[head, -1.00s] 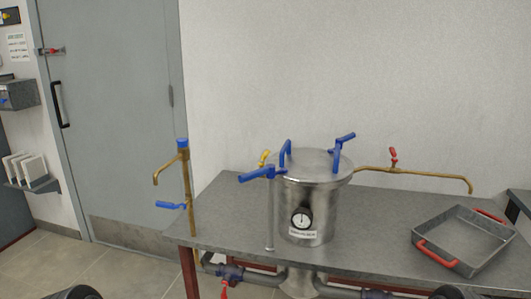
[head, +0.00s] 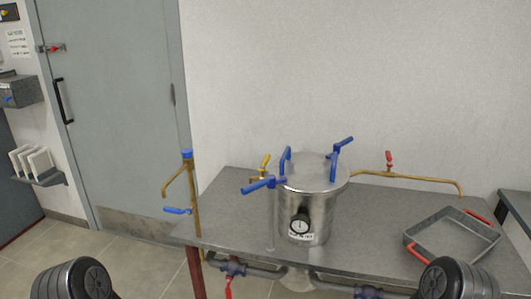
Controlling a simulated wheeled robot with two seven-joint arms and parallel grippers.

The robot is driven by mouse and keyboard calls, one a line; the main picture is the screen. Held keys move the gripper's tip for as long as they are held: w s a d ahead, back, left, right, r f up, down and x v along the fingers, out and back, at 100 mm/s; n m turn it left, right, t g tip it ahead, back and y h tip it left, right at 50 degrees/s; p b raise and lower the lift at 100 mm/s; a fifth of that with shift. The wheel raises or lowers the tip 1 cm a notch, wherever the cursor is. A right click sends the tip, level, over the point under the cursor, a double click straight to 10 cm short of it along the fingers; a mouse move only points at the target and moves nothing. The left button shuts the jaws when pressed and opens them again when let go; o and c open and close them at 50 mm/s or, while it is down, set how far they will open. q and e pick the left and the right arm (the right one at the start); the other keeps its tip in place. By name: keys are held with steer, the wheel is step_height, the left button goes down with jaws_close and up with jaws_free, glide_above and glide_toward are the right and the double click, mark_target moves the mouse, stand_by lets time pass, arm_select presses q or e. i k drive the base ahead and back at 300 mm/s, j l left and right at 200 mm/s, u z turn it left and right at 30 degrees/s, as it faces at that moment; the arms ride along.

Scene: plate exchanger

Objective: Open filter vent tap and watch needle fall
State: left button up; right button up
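The filter is a steel lidded vessel (head: 312,190) standing on the grey bench, with blue clamp handles around its lid. A round gauge (head: 300,224) sits on its front above a white label; its needle is too small to read. A small tap with a yellow handle (head: 265,161) is at the back left of the lid. A red-handled tap (head: 389,158) stands upright on the brass pipe to the right of the vessel. I cannot tell which is the vent tap. Dark rounded parts of my arms show at both lower corners; neither gripper is in view.
A grey tray with red handles (head: 449,241) sits on the bench's right. A brass standpipe with a blue lever (head: 178,211) rises at the bench's left end. Grey pipework with a red-handled valve (head: 229,284) runs under the front edge. Bare benchtop (head: 235,205) lies left of the vessel.

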mark_target(266, 160)
steer(key=i+j, duration=0.15)
steer(key=j, duration=0.25)
steer(key=i+j, duration=0.1)
steer(key=j, duration=0.25)
steer(key=i+j+u, duration=0.1)
steer(key=j, duration=0.3)
steer(key=i+j, duration=0.2)
steer(key=j, duration=0.2)
steer(key=i+j, duration=0.15)
steer(key=j, duration=0.2)
